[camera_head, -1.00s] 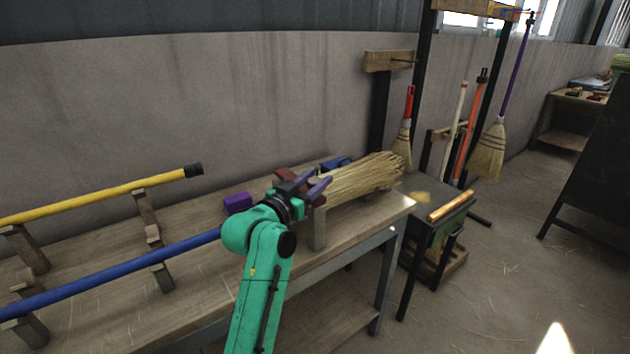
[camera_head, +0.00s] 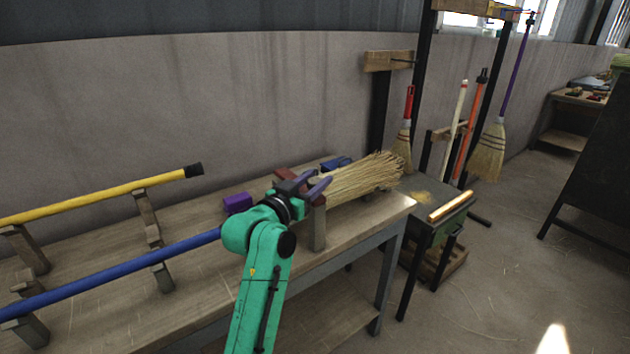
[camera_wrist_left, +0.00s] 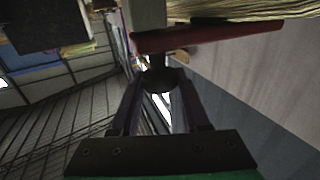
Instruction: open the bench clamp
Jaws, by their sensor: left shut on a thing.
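The bench clamp has a dark red bar (camera_head: 284,173) on a wooden post (camera_head: 317,232) at the bench's right part. My left gripper (camera_head: 318,187) is at the bar, in front of the straw bundle, and covers its middle. In the left wrist view, the red bar (camera_wrist_left: 215,34) crosses the top of the picture, beside the straw. A dark round knob (camera_wrist_left: 163,80) under it sits between the two fingers of my left gripper (camera_wrist_left: 160,95), which is shut on it. The straw head (camera_head: 362,178) of the blue-handled broom (camera_head: 120,265) lies at the clamp.
The wooden bench (camera_head: 215,288) carries a yellow handle (camera_head: 100,198) on wooden supports, a purple block (camera_head: 238,203) and a blue object (camera_head: 337,163). A small table (camera_head: 430,235) with a shiny roll (camera_head: 452,206) stands to the right. Floor beyond it is open.

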